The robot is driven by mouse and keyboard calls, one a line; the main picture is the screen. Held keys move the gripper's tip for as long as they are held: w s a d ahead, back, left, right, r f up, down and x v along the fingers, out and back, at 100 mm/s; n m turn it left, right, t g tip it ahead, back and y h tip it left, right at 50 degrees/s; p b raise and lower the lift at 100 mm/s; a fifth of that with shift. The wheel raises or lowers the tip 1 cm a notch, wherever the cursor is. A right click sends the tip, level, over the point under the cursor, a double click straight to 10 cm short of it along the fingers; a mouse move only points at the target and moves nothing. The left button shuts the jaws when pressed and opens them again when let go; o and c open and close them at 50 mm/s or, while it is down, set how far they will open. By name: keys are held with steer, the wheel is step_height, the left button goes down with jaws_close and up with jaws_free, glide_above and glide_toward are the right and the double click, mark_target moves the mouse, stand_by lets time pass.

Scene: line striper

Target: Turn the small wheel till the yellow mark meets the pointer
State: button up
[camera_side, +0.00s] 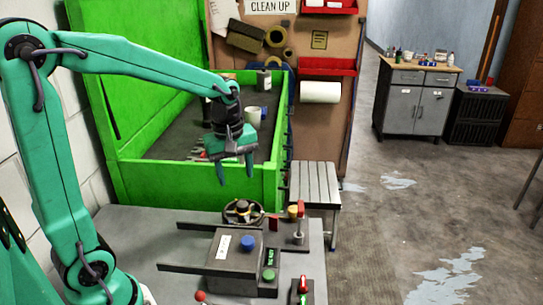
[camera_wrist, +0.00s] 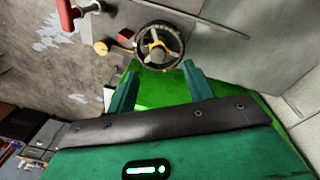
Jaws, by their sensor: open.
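The small wheel (camera_side: 242,211) lies flat at the back of the grey bench in the side view, with a dark rim and a brassy centre. In the wrist view the wheel (camera_wrist: 158,46) shows pale spokes and some yellow near its hub; I cannot tell whether this is the yellow mark. A red piece (camera_wrist: 125,35) stands beside the rim, also seen in the side view (camera_side: 273,222); it may be the pointer. My gripper (camera_side: 236,174) is open and empty, pointing down above the wheel, apart from it. Its fingertips (camera_wrist: 160,68) show just below the wheel in the wrist view.
A grey box with a blue button (camera_side: 248,243) stands in front of the wheel. A yellow knob (camera_side: 292,211) and a red-topped lever (camera_side: 300,209) stand to its right. A green bin (camera_side: 200,180) rises behind. A slatted stool (camera_side: 314,185) stands right of the bin.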

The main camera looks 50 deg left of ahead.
mark_target(242, 204)
steer(key=f+n, duration=0.1)
steer(key=w+a+f+n, duration=0.1)
steer(key=w+f+n+g, duration=0.1)
steer(key=shift+w+a+f, duration=0.15)
steer(key=shift+w+a, duration=0.1)
steer(key=shift+a, duration=0.1)
steer(key=shift+f, duration=0.1)
steer(key=shift+f, duration=3.8)
steer(key=c, duration=1)
